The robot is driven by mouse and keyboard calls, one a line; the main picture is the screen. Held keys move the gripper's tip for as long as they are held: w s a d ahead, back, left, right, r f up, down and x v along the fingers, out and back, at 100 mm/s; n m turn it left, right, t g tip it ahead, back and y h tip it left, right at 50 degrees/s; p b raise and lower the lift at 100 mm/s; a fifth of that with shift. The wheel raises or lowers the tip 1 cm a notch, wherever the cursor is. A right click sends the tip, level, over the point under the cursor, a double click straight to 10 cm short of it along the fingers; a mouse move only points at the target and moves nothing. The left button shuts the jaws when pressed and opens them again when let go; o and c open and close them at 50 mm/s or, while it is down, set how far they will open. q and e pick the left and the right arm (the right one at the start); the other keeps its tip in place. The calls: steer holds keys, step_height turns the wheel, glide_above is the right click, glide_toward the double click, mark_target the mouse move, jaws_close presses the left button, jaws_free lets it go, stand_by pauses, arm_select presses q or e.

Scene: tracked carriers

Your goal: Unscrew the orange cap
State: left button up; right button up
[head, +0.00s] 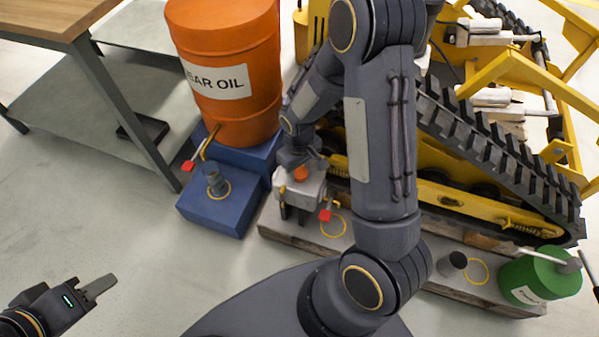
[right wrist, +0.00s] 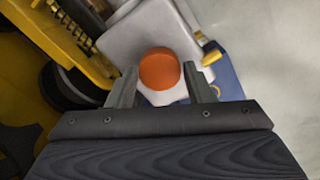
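The orange cap (right wrist: 160,68) sits on top of a light grey housing (right wrist: 140,38) in the right wrist view. In the head view the cap (head: 301,173) shows just below my right gripper (head: 300,160). In the right wrist view my right gripper (right wrist: 160,82) is open, one finger on each side of the cap's near part. Narrow gaps show between the fingers and the cap, and I see no clear contact. My left gripper (head: 98,287) is empty at the lower left of the head view, far from the cap; its finger spacing cannot be told.
An orange oil drum (head: 233,105) stands on a blue base (head: 222,208), left of the housing. A yellow tracked machine (head: 440,195) fills the right. A workbench (head: 50,20) is at upper left.

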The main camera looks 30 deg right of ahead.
steer(key=c, duration=0.5)
steer(key=n+p, duration=0.1)
steer(key=n, duration=0.5)
steer(key=shift+r, duration=0.1)
steer(key=n+p, duration=0.1)
steer(key=n, duration=0.2)
steer(key=shift+n, duration=0.5)
